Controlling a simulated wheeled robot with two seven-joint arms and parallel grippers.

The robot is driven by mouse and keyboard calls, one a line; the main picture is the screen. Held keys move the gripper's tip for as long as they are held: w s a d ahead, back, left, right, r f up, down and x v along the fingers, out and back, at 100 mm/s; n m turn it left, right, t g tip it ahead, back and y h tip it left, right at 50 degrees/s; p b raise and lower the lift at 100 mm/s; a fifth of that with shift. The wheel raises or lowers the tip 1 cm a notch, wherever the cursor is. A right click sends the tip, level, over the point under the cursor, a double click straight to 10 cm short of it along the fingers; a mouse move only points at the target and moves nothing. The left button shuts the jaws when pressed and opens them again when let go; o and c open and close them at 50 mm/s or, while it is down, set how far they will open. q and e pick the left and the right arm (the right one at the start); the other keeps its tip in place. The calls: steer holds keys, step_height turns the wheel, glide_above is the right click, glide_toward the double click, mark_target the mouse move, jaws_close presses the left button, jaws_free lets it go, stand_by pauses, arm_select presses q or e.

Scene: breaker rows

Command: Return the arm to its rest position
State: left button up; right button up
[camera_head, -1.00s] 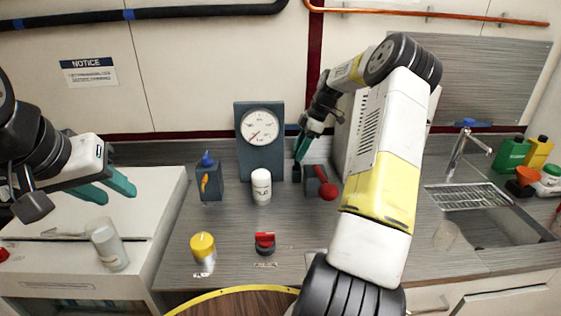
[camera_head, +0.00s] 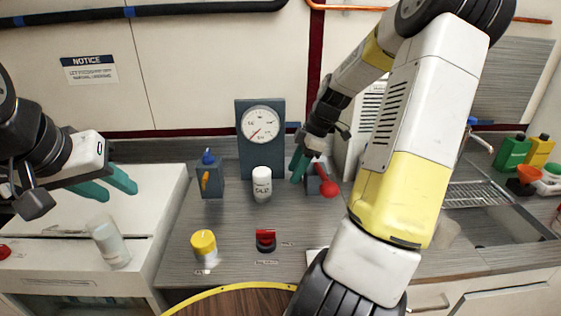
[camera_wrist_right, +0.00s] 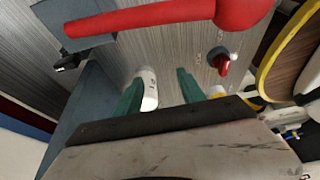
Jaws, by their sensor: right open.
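My right arm reaches in from the lower right of the head view, and its gripper (camera_head: 299,166) hangs over the counter just left of the red-handled lever (camera_head: 328,187). In the right wrist view the two green fingers (camera_wrist_right: 160,92) are apart, with nothing held between them; the white cylinder (camera_wrist_right: 149,88) shows beyond them, by one finger. The red lever handle (camera_wrist_right: 160,16) crosses the top of that view, close to the camera. My left gripper (camera_head: 110,186) is above the white cabinet at left, its green fingers apart and empty.
A gauge panel (camera_head: 250,165), white cylinder (camera_head: 262,185), blue box with yellow lever (camera_head: 210,183), yellow-topped knob (camera_head: 203,248) and red switch (camera_head: 265,240) stand on the counter. A clear cylinder (camera_head: 111,244) is at left. The sink (camera_head: 500,222) and bottles (camera_head: 512,153) are right.

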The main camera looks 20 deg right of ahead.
stand_by(0.3)
steer(key=s+a+r+m+t+h, duration=0.1)
steer(key=s+a+r+m+t, duration=0.1)
steer(key=s+a+r+m, duration=0.3)
steer(key=s+a+r+m+t+h, duration=0.1)
steer(key=s+a+r+m+t, duration=0.2)
steer(key=s, duration=1.1)
steer(key=a+r+m, duration=0.3)
steer(key=r+m, duration=0.3)
steer(key=r, duration=0.2)
steer(key=shift+a+r+m, duration=0.15)
steer(key=shift+r+m, duration=0.1)
steer(key=shift+m, duration=0.05)
